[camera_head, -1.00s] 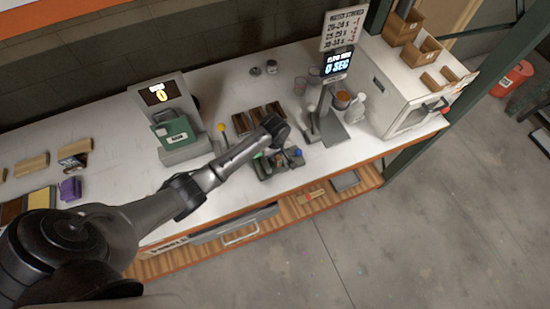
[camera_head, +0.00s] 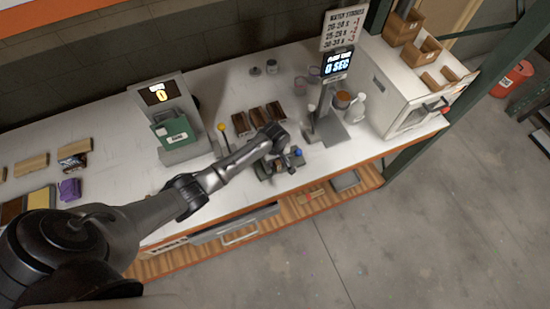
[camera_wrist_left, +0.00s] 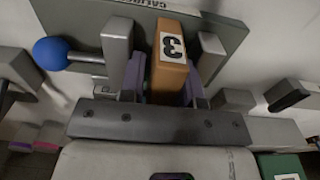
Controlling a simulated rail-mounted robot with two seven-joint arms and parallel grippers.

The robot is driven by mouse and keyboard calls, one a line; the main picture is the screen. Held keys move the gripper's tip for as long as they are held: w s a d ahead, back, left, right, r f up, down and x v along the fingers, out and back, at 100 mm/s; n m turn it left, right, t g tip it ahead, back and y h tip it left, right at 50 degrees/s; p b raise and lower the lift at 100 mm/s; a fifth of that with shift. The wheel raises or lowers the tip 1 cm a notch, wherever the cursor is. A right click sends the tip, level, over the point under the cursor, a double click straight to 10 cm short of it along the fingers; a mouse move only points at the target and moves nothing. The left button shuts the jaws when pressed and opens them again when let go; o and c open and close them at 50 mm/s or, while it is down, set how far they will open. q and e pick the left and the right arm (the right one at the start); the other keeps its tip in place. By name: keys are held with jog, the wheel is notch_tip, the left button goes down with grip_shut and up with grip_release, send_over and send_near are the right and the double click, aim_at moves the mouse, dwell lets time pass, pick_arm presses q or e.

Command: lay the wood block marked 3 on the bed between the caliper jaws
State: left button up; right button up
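The wood block marked 3 (camera_wrist_left: 171,62) shows in the left wrist view, its numbered face toward the camera. My left gripper (camera_wrist_left: 164,84) has its purplish fingers close against both sides of the block, shut on it. Grey upright caliper jaws (camera_wrist_left: 117,52) stand just outside the fingers, the other one at right. The flat grey caliper bed (camera_wrist_left: 80,18) with partly hidden lettering lies beyond. Whether the block touches the bed is unclear. In the head view my left gripper (camera_head: 272,140) is over the caliper, and the arm hides the block. My right gripper is not in view.
A blue-knobbed rod (camera_wrist_left: 52,53) sits left of the jaws. Several brown wood trays (camera_head: 257,116) lie behind the caliper. A stand with a timer display (camera_head: 338,63) is to the right, and a green container (camera_head: 174,132) on a scale is to the left.

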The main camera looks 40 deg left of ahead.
pick_arm(q)
notch_tip(320, 180, up, 12)
jog(key=shift+r+p, duration=0.15)
jog(key=shift+p, duration=0.2)
jog(key=s+d+f+m+t, duration=0.15)
jog(key=s+d+m, duration=0.25)
jog(key=s, duration=0.4)
jog(key=s+d+f+m, duration=0.3)
jog(key=s+d+m, duration=0.15)
jog(key=s, duration=0.45)
jog(key=s+d+r+m+t, duration=0.1)
jog(key=s+r+m, duration=0.5)
jog(key=s, duration=0.6)
jog(key=shift+d+t, duration=0.2)
jog(key=shift+t, duration=0.35)
